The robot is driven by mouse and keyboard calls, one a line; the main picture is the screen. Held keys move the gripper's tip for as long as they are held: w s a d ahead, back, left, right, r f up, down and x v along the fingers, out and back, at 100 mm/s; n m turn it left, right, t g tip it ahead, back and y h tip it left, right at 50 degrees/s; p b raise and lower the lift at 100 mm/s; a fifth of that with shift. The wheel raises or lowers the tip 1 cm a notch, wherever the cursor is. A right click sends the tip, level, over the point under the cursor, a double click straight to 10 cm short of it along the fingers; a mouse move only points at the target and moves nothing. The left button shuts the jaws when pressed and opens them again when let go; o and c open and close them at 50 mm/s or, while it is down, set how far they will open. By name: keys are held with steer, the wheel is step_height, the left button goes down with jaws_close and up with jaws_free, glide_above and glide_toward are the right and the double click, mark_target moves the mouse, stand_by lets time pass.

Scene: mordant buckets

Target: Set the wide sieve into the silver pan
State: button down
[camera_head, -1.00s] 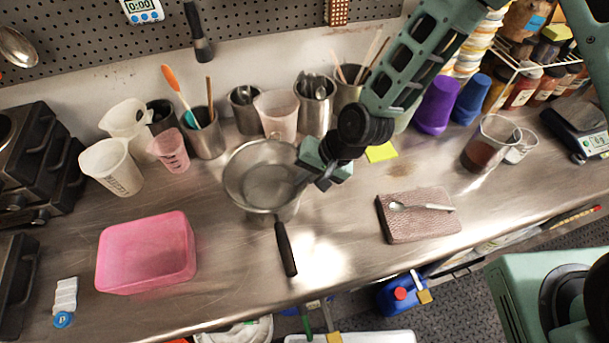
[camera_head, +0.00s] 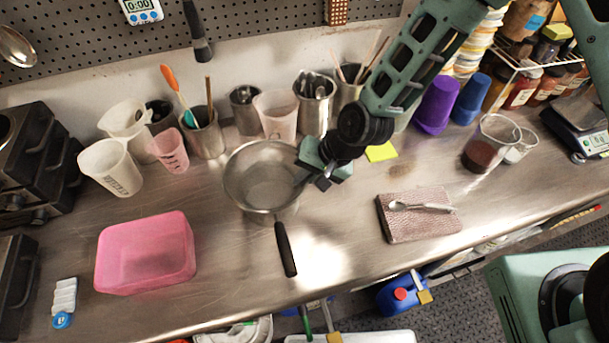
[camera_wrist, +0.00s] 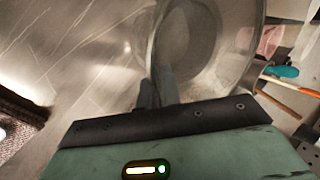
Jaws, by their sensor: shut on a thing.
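The wide sieve (camera_head: 262,172), a round grey mesh bowl, is over the silver pan (camera_head: 272,214) left of the middle of the counter in the head view. The sieve hides most of the pan, and the pan's black handle (camera_head: 285,250) points toward the front edge. My gripper (camera_head: 304,178) is at the sieve's right side, shut on it. In the wrist view, my gripper's fingers (camera_wrist: 157,90) reach the rounded grey metal of the sieve (camera_wrist: 187,35). I cannot tell whether the sieve touches the pan or hovers just above it.
A pink tub (camera_head: 147,253) stands to the left and a brown textured board (camera_head: 415,222) with a spoon lies to the right. Cups and metal utensil holders (camera_head: 313,103) line the back wall. Counter between tub and pan is bare.

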steer(key=shift+f, duration=0.35)
steer(key=c, duration=1.5)
jaws_free()
steer(key=b+v, duration=0.3)
steer(key=v, duration=1.4)
steer(key=shift+s+r, duration=0.1)
steer(key=shift+r, duration=0.2)
steer(key=s+d+n+h+b, duration=0.1)
steer(key=s+n+h+b, duration=0.1)
steer(key=s, duration=0.3)
steer(key=s+d+f+n+h+b, duration=0.1)
steer(key=s+n+b, duration=0.2)
steer(key=s+n, duration=0.1)
steer(key=s+d+f+n+h+b, duration=0.1)
steer(key=s+d+n+h+b, duration=0.1)
steer(key=s, duration=0.5)
steer(key=shift+s+d+n+g+h+b, duration=0.15)
steer(key=shift+n+g+h+b, duration=0.2)
steer(key=shift+n+b, duration=0.45)
